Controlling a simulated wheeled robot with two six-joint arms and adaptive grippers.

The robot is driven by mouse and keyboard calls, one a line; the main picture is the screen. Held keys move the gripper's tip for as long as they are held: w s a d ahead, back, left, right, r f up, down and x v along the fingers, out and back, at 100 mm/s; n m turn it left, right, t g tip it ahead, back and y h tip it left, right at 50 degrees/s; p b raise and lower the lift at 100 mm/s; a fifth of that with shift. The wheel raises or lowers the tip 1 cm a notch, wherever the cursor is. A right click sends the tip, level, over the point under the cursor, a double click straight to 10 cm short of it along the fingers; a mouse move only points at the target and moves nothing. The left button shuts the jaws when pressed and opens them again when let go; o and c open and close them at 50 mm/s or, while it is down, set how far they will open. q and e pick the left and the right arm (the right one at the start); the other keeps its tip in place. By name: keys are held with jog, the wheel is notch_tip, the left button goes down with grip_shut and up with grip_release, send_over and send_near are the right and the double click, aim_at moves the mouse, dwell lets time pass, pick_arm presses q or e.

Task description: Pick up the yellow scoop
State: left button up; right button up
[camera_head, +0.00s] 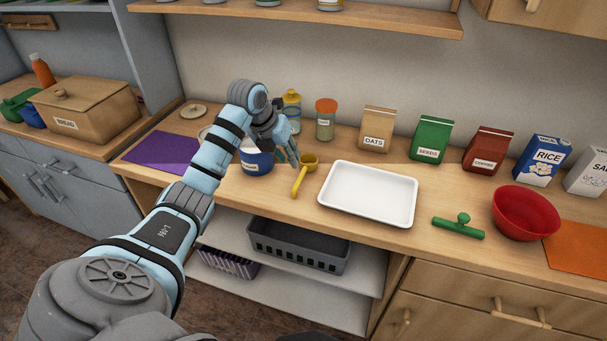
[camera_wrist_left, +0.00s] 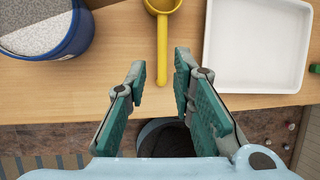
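The yellow scoop (camera_head: 303,178) lies on the wooden counter, between the blue container and the white tray, its handle toward the front edge. My left gripper (camera_head: 291,157) is above the counter close to the scoop. In the left wrist view my left gripper (camera_wrist_left: 158,72) is open, with its green-padded fingers apart and nothing between them. My right gripper is not in view.
The blue container (camera_head: 257,161) stands left of the scoop, with grey-white contents showing in the wrist view (camera_wrist_left: 32,38). The white tray (camera_head: 368,196) lies right of the scoop. A green tool (camera_head: 458,228) and red bowl (camera_head: 525,213) are farther right. Several packets stand behind.

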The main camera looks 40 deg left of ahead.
aim_at(301, 175)
pick_arm(q)
jog(key=x, duration=0.5)
jog(key=b+x, duration=0.1)
jog(key=x, duration=0.4)
jog(key=shift+w+d+f, duration=0.15)
jog(key=shift+w+d, duration=0.1)
jog(key=shift+w, duration=0.05)
grip_shut()
